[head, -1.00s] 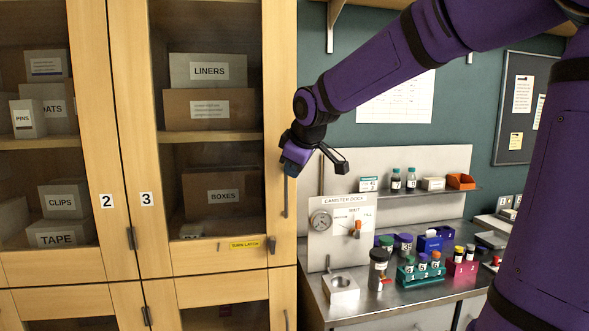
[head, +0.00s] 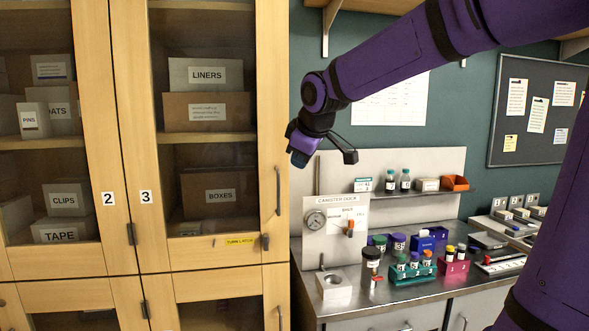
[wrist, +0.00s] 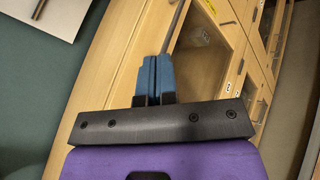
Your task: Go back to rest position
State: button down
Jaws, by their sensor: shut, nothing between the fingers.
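My gripper (head: 298,159) hangs at the end of my purple arm, in front of the strip between the wooden cabinet (head: 273,60) and the steel bench. In the wrist view its two blue fingers (wrist: 154,76) are pressed together with nothing between them. The cabinet's frame and glass doors lie beyond the fingers there. In the head view the fingertips are small and point down and to the left, near the upper part of the door handle (head: 278,190). I cannot tell the exact gap to the handle.
The steel bench (head: 400,300) at right holds a canister dock panel (head: 335,215), a teal vial rack (head: 412,272) and a pink rack (head: 453,267). A shelf with small bottles (head: 405,180) is above. A notice board (head: 535,110) hangs on the wall.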

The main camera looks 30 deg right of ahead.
jog(key=s+d+r, duration=0.2)
jog(key=s+r, duration=0.1)
jog(key=r, duration=0.2)
jog(key=s+a+f+m, duration=0.2)
jog(key=s+a+f, duration=0.1)
jog(key=s, duration=0.4)
jog(key=s+a+f+m+g, duration=0.1)
jog(key=s+a+f+m, duration=0.2)
jog(key=s+f, duration=0.2)
jog(key=s+a+f+m+g+y, duration=0.1)
jog(key=s+f, duration=0.4)
jog(key=s, duration=0.5)
jog(key=shift+s+a+m, duration=0.4)
jog(key=shift+a+m, duration=0.3)
jog(key=shift+a, duration=0.45)
